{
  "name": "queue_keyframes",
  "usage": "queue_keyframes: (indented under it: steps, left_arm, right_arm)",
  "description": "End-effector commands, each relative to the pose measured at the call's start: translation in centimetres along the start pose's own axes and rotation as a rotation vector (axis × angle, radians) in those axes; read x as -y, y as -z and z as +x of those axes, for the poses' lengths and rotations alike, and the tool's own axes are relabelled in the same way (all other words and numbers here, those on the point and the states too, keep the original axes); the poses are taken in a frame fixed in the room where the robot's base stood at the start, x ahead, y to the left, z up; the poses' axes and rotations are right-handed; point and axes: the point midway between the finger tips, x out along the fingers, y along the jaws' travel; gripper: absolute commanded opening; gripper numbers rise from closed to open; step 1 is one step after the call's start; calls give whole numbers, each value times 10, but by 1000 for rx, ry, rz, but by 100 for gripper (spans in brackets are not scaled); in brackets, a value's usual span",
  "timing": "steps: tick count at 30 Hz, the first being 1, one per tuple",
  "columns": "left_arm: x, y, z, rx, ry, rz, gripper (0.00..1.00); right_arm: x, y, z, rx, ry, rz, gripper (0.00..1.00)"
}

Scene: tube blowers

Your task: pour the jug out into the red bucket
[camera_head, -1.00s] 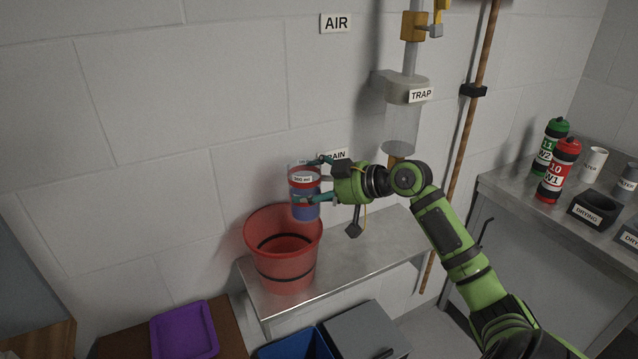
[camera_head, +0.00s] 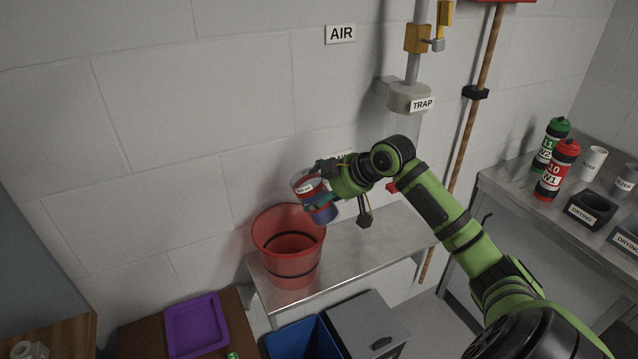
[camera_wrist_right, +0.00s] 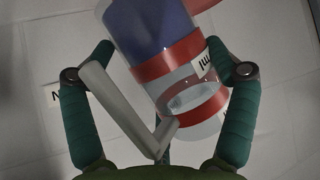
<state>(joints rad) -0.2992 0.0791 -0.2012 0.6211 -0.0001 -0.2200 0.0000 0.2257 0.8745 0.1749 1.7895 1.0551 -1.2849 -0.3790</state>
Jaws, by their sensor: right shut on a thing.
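The jug (camera_head: 318,204) is clear with red bands, a white label and blue contents. My right gripper (camera_head: 322,188) is shut on it and holds it above the right part of the red bucket's mouth. The jug is tilted in the head view. In the right wrist view the jug (camera_wrist_right: 172,68) lies between the green fingers, with a pale handle in front. The red bucket (camera_head: 288,262) stands upright on the left end of a metal bench. I cannot see any liquid leaving the jug. My left gripper is not in view.
The metal bench (camera_head: 365,252) is clear to the right of the bucket. A trap (camera_head: 408,97) hangs on the wall pipe above. A purple tray (camera_head: 196,326), a blue bin (camera_head: 302,341) and a grey bin (camera_head: 366,325) stand lower in front. Bottles stand on the right counter.

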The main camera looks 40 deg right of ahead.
Motion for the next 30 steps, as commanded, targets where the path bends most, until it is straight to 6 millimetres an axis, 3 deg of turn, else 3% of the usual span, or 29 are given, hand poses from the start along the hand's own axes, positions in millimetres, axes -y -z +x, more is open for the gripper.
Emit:
queue_keyframes:
  steps: [1,11,30]
  left_arm:
    - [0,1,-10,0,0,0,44]
    - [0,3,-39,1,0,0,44]
    - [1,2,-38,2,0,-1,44]
  right_arm:
    - [-2,6,-6,30,-8,-14,43]
    - [-3,6,-7,334,-60,-131,43]
    - [13,0,33,1073,-184,-408,43]
